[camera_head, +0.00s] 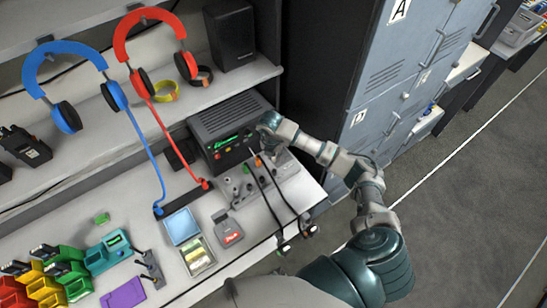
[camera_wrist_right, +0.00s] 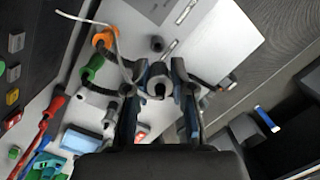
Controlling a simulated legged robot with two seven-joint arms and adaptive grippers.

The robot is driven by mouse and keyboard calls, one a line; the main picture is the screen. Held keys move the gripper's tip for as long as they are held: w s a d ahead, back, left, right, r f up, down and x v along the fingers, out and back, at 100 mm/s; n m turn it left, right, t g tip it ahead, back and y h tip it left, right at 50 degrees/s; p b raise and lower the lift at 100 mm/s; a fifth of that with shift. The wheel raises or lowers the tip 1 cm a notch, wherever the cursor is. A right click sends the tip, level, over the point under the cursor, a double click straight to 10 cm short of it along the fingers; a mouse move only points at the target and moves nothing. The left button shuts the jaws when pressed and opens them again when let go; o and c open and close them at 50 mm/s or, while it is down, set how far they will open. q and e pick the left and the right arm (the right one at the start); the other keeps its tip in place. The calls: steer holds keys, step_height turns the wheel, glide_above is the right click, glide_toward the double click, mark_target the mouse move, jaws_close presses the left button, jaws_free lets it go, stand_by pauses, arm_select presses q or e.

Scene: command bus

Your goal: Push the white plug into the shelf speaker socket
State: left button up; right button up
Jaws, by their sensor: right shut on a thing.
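My right gripper (camera_head: 262,150) reaches in from the lower right, over the jack panel beside the black radio unit. In the right wrist view my right gripper (camera_wrist_right: 158,95) has its two dark fingers closed around a grey cylindrical piece (camera_wrist_right: 157,80), seemingly the white plug. A thin white cable (camera_wrist_right: 113,30) curves down towards the left finger. The black speaker (camera_head: 230,35) stands on the shelf behind. I cannot make out the speaker socket; the wrist and fingers cover part of the panel (camera_head: 238,184). My left gripper is out of view.
An orange plug (camera_wrist_right: 103,37) and a green plug (camera_wrist_right: 93,64) stand close left of the fingers. The radio unit (camera_head: 225,120) is beside the wrist. Dark cables (camera_head: 283,205) hang over the desk edge. Red headphones (camera_head: 150,45) and blue headphones (camera_head: 72,80) hang at the shelf.

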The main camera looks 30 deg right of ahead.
steer(key=b, duration=0.4)
glide_above(275, 170)
steer(key=shift+a+f, duration=0.15)
steer(key=shift+f, duration=2.95)
steer(key=shift+r, duration=0.15)
steer(key=shift+a+f, duration=0.1)
steer(key=shift+f, duration=0.1)
steer(key=shift+f+b, duration=0.65)
steer(key=shift+f, duration=0.45)
steer(key=shift+s, duration=0.1)
steer(key=o, duration=1)
